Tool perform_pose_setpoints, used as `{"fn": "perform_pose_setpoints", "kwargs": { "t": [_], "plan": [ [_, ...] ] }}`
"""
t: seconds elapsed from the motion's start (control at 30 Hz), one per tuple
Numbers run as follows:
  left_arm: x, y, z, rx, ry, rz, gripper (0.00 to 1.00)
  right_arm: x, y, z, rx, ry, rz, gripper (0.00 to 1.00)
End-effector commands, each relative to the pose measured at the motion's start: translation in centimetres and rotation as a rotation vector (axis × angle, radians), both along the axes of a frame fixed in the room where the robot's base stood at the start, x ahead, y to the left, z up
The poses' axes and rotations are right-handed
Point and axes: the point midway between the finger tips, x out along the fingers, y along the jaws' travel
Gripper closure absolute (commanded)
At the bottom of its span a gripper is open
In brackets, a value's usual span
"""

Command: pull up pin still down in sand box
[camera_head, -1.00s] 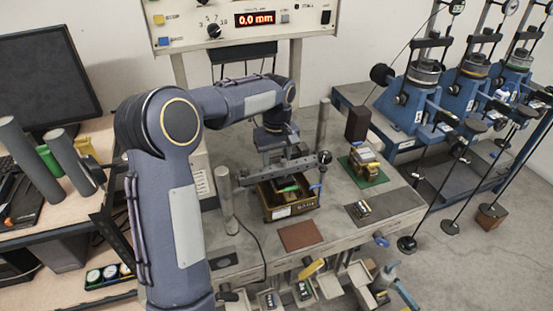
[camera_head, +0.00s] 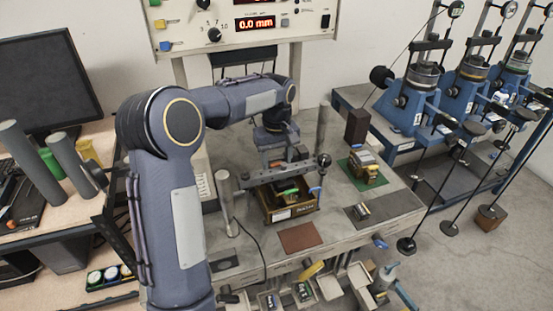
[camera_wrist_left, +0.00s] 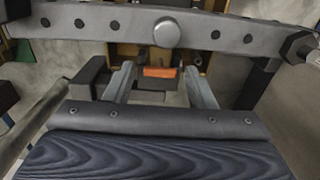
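The sand box (camera_head: 293,212), a brass-coloured box with a pale label, stands on the grey bench under a dark metal crossbar. A green part shows inside it in the head view. My left gripper (camera_head: 280,160) is over the back of the box, at the crossbar. In the left wrist view its two fingers (camera_wrist_left: 160,90) are apart, with an orange-red piece (camera_wrist_left: 159,72) visible between and beyond them. I cannot tell whether that piece is a pin. The crossbar (camera_wrist_left: 200,30) crosses the top of this view. No pin can be made out clearly. My right gripper is not in view.
A grey post (camera_head: 227,205) stands left of the box. A brown plate (camera_head: 300,237) lies in front of it. A stacked block on a green mat (camera_head: 366,178) sits to the right. A control panel (camera_head: 240,25) is behind; blue lever machines (camera_head: 420,95) stand at right.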

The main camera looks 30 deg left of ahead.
Motion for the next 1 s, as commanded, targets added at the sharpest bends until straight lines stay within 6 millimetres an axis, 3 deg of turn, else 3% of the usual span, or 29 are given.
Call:
{"fn": "perform_pose_setpoints", "kwargs": {
  "t": [0.37,0.73,1.0],
  "plan": [
    [0.0,0.0,0.5,0.000,-0.001,0.000,0.45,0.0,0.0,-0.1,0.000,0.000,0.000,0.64],
    [0.1,0.0,6.3,0.000,-0.003,0.000,0.45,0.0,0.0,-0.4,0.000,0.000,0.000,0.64],
    [0.0,0.0,7.8,0.000,0.000,0.000,0.45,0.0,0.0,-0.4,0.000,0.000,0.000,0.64]
  ]
}}
